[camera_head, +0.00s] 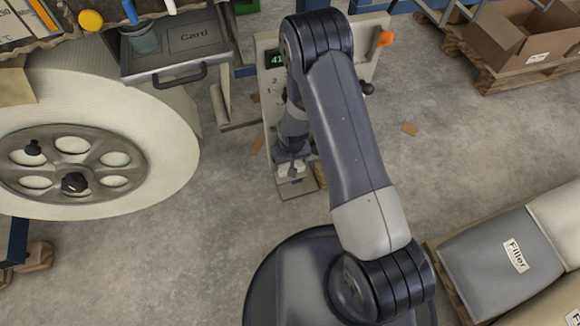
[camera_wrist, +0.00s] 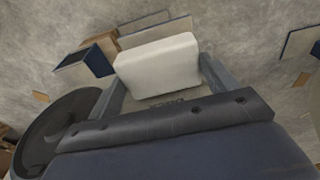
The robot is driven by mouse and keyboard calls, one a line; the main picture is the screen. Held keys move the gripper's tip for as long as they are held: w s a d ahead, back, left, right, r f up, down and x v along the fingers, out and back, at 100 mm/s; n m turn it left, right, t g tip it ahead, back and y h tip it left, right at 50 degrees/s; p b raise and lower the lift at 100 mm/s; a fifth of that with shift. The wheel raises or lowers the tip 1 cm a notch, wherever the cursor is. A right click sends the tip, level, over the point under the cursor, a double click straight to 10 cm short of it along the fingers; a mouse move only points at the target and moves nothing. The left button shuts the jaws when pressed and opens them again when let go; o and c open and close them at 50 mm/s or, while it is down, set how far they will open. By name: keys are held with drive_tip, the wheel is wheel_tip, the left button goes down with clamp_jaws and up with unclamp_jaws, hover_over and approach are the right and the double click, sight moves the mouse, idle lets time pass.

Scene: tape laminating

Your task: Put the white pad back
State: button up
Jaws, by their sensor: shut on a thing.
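The white pad (camera_wrist: 158,66) is a pale block with rounded edges in the wrist view. It sits between the two fingers of my gripper (camera_wrist: 163,84), which is shut on it. In the head view my gripper (camera_head: 294,172) is low at the end of the arm, in front of a pale upright panel (camera_head: 270,98). A small pale patch shows at the gripper there, but I cannot make out the pad's outline. The pad appears held clear of the floor.
A large cream roll (camera_head: 158,130) on a dark hub stands at the left, below a drawer marked Card (camera_head: 185,50). A grey Filler bag (camera_head: 495,262) and an open carton (camera_head: 500,40) lie at right. Bare floor (camera_head: 470,140) is between.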

drive_tip(key=shift+w+f+b, duration=0.15)
drive_tip(key=shift+f+b, duration=0.55)
drive_tip(key=shift+f, duration=1.3)
drive_tip(key=shift+f, duration=0.1)
drive_tip(key=o, duration=0.8)
drive_tip(key=r+p, duration=0.1)
drive_tip(key=r, duration=0.3)
drive_tip(key=s+r+p, duration=0.1)
drive_tip(key=r, duration=0.3)
drive_tip(key=r+p, duration=0.1)
drive_tip(key=r, duration=0.3)
drive_tip(key=shift+s+d+r+p, duration=0.1)
drive_tip(key=shift+s+d+p, duration=0.1)
drive_tip(key=shift+p, duration=0.15)
